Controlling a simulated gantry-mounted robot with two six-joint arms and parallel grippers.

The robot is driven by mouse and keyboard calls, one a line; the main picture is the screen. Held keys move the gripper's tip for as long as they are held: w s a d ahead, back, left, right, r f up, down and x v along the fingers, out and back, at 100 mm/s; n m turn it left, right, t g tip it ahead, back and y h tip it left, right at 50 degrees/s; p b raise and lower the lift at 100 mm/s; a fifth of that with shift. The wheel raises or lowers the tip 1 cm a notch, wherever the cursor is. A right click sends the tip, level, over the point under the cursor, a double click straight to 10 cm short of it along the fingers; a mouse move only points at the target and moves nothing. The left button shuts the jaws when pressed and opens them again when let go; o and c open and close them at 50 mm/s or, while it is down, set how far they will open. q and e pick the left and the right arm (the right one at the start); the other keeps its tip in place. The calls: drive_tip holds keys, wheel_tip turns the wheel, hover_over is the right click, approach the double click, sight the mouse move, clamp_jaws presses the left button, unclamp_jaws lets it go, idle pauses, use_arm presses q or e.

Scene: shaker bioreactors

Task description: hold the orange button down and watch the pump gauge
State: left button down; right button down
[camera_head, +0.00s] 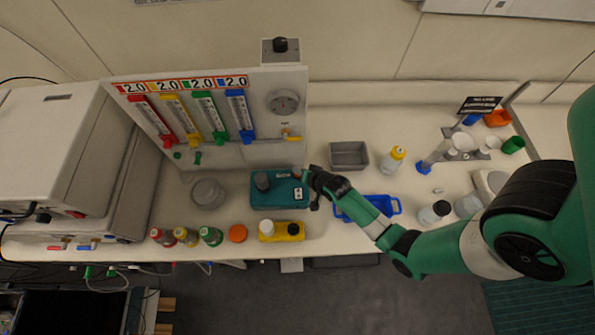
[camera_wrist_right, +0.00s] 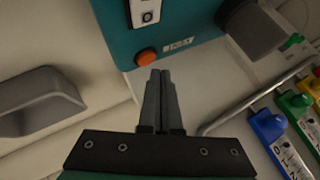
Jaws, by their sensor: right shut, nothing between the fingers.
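The teal pump box (camera_head: 278,196) stands on the bench below the flow-meter panel; its side also shows in the right wrist view (camera_wrist_right: 118,42). The orange button (camera_wrist_right: 147,57) is on that side, near a small label and a switch plate. My right gripper (camera_head: 306,177) is at the box's right end. In the wrist view its fingers (camera_wrist_right: 160,73) are shut and empty, with tips right at the button's lower edge; I cannot tell whether they touch it. A round grey gauge (camera_head: 284,102) is on the panel; its reading is too small to make out. My left gripper is not in view.
A grey bin (camera_head: 348,155) and a blue tray (camera_head: 374,208) stand right of the box. A yellow container (camera_head: 282,231) and several capped bottles line the front edge. The panel (camera_head: 262,152) rises behind the box. Bare bench shows between the grey bin and the panel.

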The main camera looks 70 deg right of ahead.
drive_tip(key=shift+f+b, duration=0.35)
drive_tip(key=shift+f, duration=0.05)
drive_tip(key=shift+f+b, duration=0.35)
drive_tip(key=shift+f, duration=0.1)
idle(0.6)
drive_tip(key=shift+r, duration=0.1)
idle(0.9)
drive_tip(key=shift+r+p, duration=0.8)
drive_tip(key=shift+p, duration=0.1)
wheel_tip(320, 180, up, 5)
drive_tip(key=p, duration=0.4)
drive_tip(key=shift+p, duration=0.35)
